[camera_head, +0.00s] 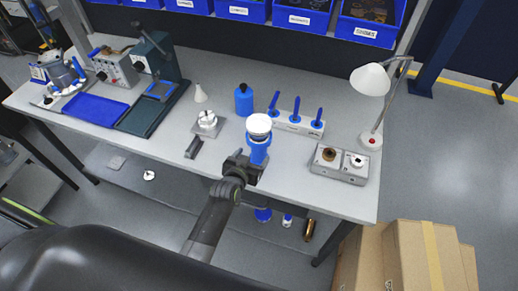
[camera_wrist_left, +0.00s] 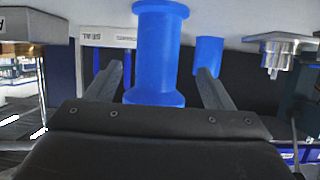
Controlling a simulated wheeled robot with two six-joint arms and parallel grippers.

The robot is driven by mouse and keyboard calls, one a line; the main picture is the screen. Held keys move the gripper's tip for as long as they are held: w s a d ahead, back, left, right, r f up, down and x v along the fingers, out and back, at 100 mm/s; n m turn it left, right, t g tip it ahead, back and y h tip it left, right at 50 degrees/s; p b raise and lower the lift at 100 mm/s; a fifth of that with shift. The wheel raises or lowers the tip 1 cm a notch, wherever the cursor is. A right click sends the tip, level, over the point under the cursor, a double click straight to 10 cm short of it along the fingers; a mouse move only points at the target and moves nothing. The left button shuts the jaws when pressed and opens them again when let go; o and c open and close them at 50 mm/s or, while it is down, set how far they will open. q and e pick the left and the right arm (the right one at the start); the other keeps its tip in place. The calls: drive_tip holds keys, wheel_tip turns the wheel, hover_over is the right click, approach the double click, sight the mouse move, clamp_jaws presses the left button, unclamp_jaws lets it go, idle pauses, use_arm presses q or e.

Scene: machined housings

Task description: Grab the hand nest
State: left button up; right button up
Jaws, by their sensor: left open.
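The thing I take for the hand nest is a blue spool-shaped stand with a round white top (camera_head: 259,125), upright near the front edge of the bench. In the left wrist view its blue post (camera_wrist_left: 160,45) fills the middle, between my two fingers. My left gripper (camera_head: 255,160) is open at the front of the stand; its fingers (camera_wrist_left: 160,68) lie on either side of the post in that view, with gaps showing on both sides. Whether the fingertips reach fully past the post is hard to tell. My right gripper is not in view.
Behind the stand are a blue bottle (camera_head: 243,100) and a white block with blue-handled tools (camera_head: 297,123). A metal fixture (camera_head: 207,123) and a dark bar (camera_head: 194,148) lie to the left. A grey box with two knobs (camera_head: 341,164) and a lamp (camera_head: 371,85) stand right.

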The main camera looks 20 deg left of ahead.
sight(256, 154)
use_arm(q)
drive_tip(key=b+x, duration=0.3)
drive_tip(key=x, duration=0.1)
drive_tip(key=shift+d, duration=0.15)
drive_tip(key=shift+w+f+b, duration=0.1)
drive_tip(key=shift+w+b, duration=0.25)
drive_tip(key=shift+b, duration=0.1)
drive_tip(key=c, duration=1.1)
drive_tip(key=shift+c, duration=0.2)
